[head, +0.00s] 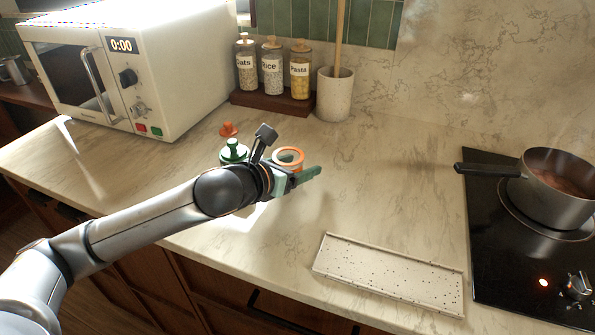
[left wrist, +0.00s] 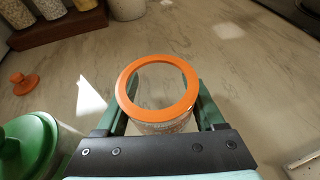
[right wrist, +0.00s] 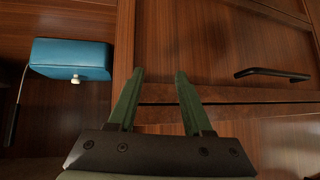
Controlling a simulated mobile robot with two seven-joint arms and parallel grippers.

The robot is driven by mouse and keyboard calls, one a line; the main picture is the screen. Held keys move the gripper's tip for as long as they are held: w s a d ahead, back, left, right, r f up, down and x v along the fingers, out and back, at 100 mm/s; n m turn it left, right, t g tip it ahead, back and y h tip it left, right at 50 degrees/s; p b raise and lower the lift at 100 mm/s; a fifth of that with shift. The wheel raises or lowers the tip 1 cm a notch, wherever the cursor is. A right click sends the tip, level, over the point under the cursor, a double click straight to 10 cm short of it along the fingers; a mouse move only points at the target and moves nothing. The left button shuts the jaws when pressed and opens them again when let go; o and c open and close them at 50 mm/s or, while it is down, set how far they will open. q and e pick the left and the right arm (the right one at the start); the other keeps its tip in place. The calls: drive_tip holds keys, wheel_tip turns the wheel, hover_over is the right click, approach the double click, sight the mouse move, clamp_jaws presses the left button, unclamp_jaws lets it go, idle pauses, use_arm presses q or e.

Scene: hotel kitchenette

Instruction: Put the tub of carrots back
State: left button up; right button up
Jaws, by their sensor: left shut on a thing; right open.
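A clear tub with an orange rim (head: 289,157) is between the fingers of my left gripper (head: 298,172), over the counter beyond the arm. In the left wrist view the orange-rimmed tub (left wrist: 128,92) stands upright with its top open, and it looks empty through the opening. Lettering on its side is too small to read. My left gripper (left wrist: 158,112) is shut on it. I cannot tell whether its base touches the counter. An orange knobbed lid (head: 228,129) lies on the counter behind. My right gripper (right wrist: 160,74) is open and empty before the wooden cabinet fronts.
A green-lidded tub (head: 234,152) stands just left of the held tub. A speckled tray (head: 388,276) lies at the front. Labelled jars (head: 272,72) and a utensil crock (head: 335,95) stand at the back. A pan (head: 555,190) sits on the hob at right. The middle counter is clear.

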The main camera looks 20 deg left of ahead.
use_arm(q)
drive_tip(key=shift+f, duration=0.35)
use_arm(e)
drive_tip(key=shift+w+a+r, duration=0.1)
drive_tip(key=shift+w+r, duration=0.25)
drive_tip(key=shift+w, duration=0.05)
use_arm(q)
drive_tip(key=o, duration=1)
drive_tip(key=shift+f, duration=0.1)
drive_tip(key=o, duration=0.4)
use_arm(e)
drive_tip(key=shift+s+f, duration=0.1)
drive_tip(key=shift+f, duration=0.1)
